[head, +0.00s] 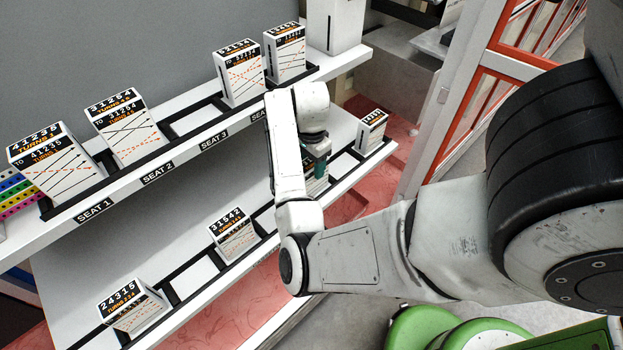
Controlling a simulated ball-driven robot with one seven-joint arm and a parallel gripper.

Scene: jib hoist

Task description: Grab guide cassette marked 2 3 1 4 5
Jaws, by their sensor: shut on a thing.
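My gripper (319,160) is at the lower shelf, right of centre, mostly hidden behind my own wrist. It is shut on a white guide cassette (317,184), of which only a small part shows. Its number marking is hidden, so I cannot tell whether it reads 2 3 1 4 5. It seems to be still at the lower shelf; I cannot tell whether it is lifted.
The upper shelf holds cassettes 41235 (50,165), 31254 (125,130) and two less legible ones (240,75) (285,52), with an empty seat 3 (200,122). The lower shelf holds 24315 (133,308), 31542 (235,240) and a far-right cassette (371,132).

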